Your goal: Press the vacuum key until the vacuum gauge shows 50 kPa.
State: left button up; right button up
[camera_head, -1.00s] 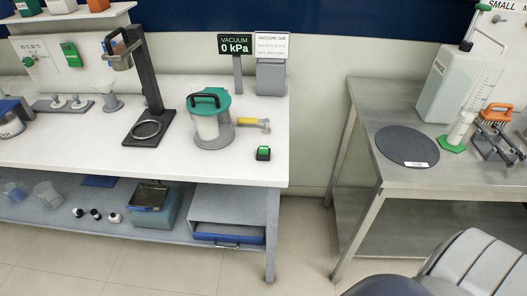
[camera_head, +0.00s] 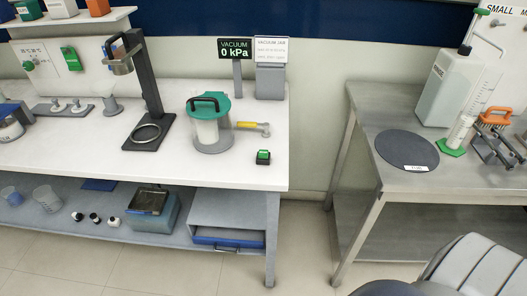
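The vacuum gauge (camera_head: 234,48) is a black display on a post at the back of the white bench, and it reads 0 kPa. A small black key with a green top (camera_head: 263,157) sits near the bench's front right corner; I take it to be the vacuum key. The vacuum jar (camera_head: 209,124) is a clear vessel with a green lid and black handle, left of the key. A yellow-handled valve (camera_head: 250,126) sticks out from its right side. Neither of my grippers is in view.
A black stand with a ring base (camera_head: 147,131) stands left of the jar. A steel table (camera_head: 362,143) on the right bears a dark round mat (camera_head: 407,149), a white rinse bottle (camera_head: 447,88) and an orange-handled rack (camera_head: 494,118). A floor gap separates the bench and table.

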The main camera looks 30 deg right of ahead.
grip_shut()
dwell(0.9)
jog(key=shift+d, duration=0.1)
